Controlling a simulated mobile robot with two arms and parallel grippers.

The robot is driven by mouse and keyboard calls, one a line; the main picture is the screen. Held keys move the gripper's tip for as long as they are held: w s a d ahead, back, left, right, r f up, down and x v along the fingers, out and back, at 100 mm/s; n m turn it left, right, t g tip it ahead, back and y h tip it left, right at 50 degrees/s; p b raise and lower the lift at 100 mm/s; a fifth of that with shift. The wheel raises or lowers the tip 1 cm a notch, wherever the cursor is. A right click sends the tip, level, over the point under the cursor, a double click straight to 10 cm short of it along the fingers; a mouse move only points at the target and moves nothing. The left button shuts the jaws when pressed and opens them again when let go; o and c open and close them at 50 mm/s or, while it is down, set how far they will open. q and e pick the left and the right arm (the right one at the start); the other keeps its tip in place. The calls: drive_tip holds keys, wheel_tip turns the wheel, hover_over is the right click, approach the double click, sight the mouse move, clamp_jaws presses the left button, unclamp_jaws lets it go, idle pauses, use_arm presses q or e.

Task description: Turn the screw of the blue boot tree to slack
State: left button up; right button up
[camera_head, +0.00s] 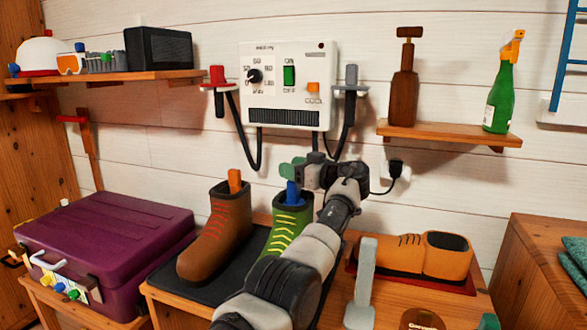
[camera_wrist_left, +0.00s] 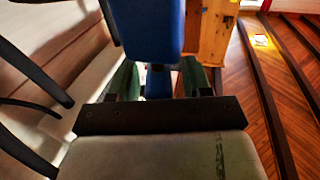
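The blue boot tree (camera_head: 292,193) stands in a green boot (camera_head: 287,225) with yellow laces on a dark mat. My left gripper (camera_head: 297,170) is right above the boot's opening, at the top of the blue tree, and partly hides it. In the left wrist view, a wide blue block (camera_wrist_left: 148,28) is at the top, with a narrower blue piece (camera_wrist_left: 157,82) below it. The green fingers of my left gripper (camera_wrist_left: 160,80) stand on either side of the narrow piece, with gaps showing. I cannot make out the screw clearly. My right gripper is not seen.
A brown boot (camera_head: 213,232) with an orange tree (camera_head: 235,181) stands left of the green boot. An orange shoe (camera_head: 405,255) lies to the right, near an upright grey piece (camera_head: 362,290). A purple case (camera_head: 110,240) is at the left. A wall unit (camera_head: 289,85) with hanging cables is behind.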

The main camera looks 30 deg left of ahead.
use_arm(q)
drive_tip(key=shift+d, duration=0.15)
drive_tip(key=shift+d, duration=0.35)
drive_tip(key=d+p, duration=0.1)
drive_tip(key=d, duration=0.9)
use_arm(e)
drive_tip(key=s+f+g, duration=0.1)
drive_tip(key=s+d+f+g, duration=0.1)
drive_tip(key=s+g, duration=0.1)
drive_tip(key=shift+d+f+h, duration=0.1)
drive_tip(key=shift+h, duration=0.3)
